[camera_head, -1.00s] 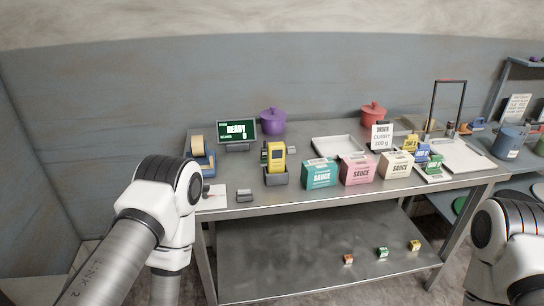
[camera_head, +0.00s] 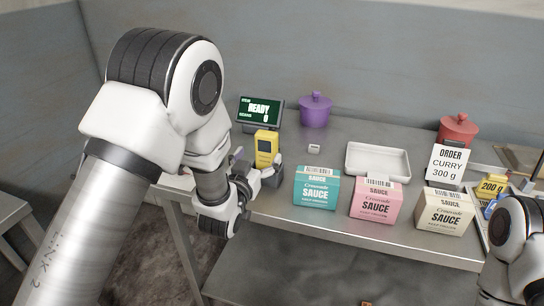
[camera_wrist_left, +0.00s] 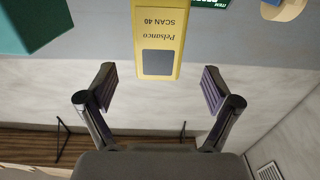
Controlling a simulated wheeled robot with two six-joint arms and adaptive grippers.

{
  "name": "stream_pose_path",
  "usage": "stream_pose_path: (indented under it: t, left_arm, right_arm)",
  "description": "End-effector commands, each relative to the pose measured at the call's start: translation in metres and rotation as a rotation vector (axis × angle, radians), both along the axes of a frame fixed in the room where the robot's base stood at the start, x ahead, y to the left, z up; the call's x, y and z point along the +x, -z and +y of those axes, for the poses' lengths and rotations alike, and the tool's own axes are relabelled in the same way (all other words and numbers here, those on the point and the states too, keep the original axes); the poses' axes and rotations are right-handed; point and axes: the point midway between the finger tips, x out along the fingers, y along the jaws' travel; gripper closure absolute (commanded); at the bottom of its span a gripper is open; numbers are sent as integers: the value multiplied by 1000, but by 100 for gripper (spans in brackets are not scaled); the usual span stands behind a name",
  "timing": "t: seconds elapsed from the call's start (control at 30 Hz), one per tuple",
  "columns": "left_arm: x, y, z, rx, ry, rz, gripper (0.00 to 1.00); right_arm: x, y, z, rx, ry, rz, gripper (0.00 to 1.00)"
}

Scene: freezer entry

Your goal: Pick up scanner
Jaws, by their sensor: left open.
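In the left wrist view the scanner (camera_wrist_left: 160,35) shows upside down, with the print "SCAN 40" and a dark panel. My left gripper (camera_head: 255,169) is beside the scanner, at its left and near side in the head view. In the left wrist view its two fingers (camera_wrist_left: 159,88) are spread wide, with the scanner's dark end between and just beyond the tips. Nothing is held. My right gripper is out of view; only part of that arm shows.
Teal (camera_head: 317,188), pink (camera_head: 375,201) and cream (camera_head: 445,212) sauce boxes stand to the right. A READY display (camera_head: 260,112) and a purple pot (camera_head: 315,110) are behind. A white tray (camera_head: 378,161) and an order card (camera_head: 447,163) are further right.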

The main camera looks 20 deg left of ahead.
Motion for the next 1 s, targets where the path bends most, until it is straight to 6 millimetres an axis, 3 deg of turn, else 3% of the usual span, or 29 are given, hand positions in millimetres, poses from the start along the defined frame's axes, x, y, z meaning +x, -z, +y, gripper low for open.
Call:
stream_pose_path:
  t: [0.4,0.63,0.67,0.83,0.87,1.0]
  left_arm:
    - [64,1,-4,0,0,7,10]
    - [68,3,-4,0,0,9,10]
    - [68,3,-4,0,0,9,18]
    - [67,4,-4,0,0,9,78]
    - [67,4,-4,1,0,10,84]
    - [67,4,-4,1,0,9,84]
  right_arm:
    - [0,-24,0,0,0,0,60]
    - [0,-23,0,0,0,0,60]
    - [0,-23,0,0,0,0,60]
    - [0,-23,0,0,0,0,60]
    - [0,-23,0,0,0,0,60]
    - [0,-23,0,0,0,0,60]
